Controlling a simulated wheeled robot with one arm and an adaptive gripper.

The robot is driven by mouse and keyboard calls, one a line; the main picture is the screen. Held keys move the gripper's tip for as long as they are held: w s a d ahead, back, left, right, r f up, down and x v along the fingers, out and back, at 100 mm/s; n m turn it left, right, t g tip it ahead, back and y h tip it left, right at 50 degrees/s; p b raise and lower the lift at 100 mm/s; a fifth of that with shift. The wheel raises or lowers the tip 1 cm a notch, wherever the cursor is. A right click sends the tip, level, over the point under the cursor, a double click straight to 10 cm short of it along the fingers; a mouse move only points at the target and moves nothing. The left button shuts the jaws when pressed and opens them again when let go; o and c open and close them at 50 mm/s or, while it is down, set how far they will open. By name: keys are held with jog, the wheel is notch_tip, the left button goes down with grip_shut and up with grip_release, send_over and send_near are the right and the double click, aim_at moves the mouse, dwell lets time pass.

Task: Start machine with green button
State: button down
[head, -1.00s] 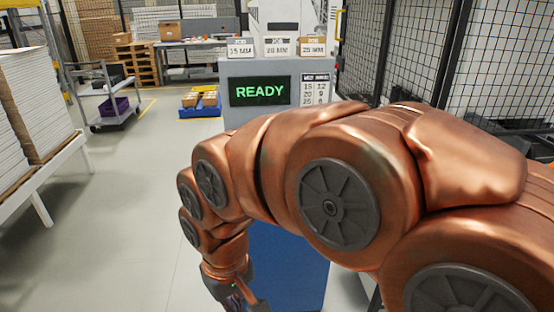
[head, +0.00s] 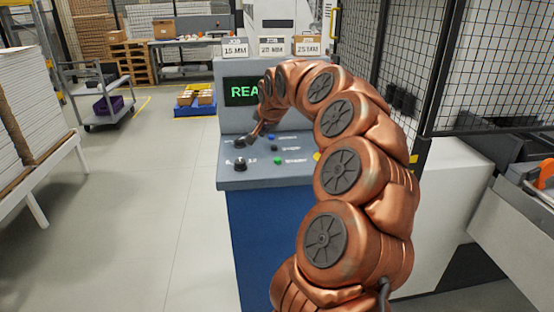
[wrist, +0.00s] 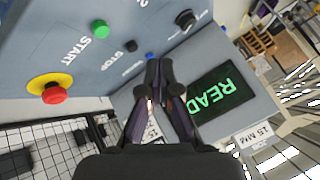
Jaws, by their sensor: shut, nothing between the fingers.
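The green button (head: 278,161) sits on the sloped panel of the grey console (head: 225,183), right of a black knob (head: 240,164). In the wrist view the green button (wrist: 98,28) is at the upper left, beside the printed word START. My gripper (wrist: 160,66) is shut and empty, its fingertips nearer the blue button (wrist: 150,57) than the green one. In the head view my gripper (head: 252,134) hangs over the panel's back part, left of and behind the green button. Contact with the panel cannot be told.
A red mushroom button on a yellow base (wrist: 50,90) lies beyond START. A black button (wrist: 130,46) sits between green and blue. The display (head: 240,91), reading READY but partly covered by my arm, stands behind the panel.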

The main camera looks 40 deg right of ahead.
jog(key=m+h, duration=0.1)
jog(key=m, duration=0.1)
send_over(278, 159)
jog(key=shift+s, duration=0.1)
jog(key=shift+a+f, duration=0.1)
jog(key=shift+f, duration=0.05)
notch_tip(278, 159, down, 8)
jog(key=b, duration=0.3)
jog(key=shift+f+b, duration=0.35)
jog(key=shift+b, duration=0.15)
